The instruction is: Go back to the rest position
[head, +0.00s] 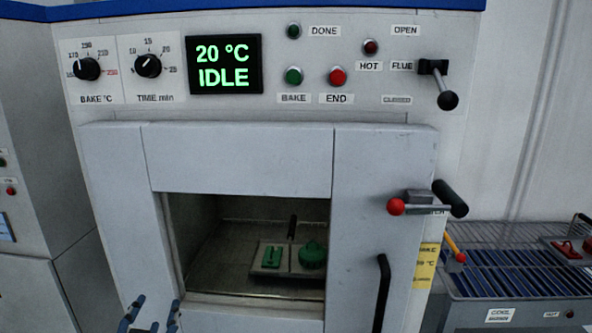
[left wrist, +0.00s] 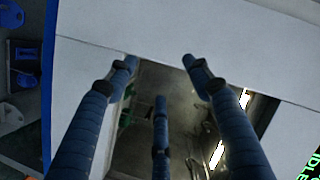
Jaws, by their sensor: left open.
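My left gripper (head: 150,318) is at the bottom left of the head view, in front of the oven's lower left part. Its blue fingers are spread and nothing is between them. The left wrist view also shows the left gripper (left wrist: 160,75), with its fingers pointing towards the oven opening and white front. My right gripper is in neither view. Inside the oven opening (head: 225,207), a tray (head: 285,272) carries green parts (head: 312,255). The gripper is apart from the tray.
The oven display (head: 224,64) reads 20 °C IDLE. A black door handle (head: 382,292), a red-knobbed latch (head: 396,206) and a flue lever (head: 447,98) stick out at the right. A cooling rack (head: 500,236) with red parts (head: 566,249) stands at the right.

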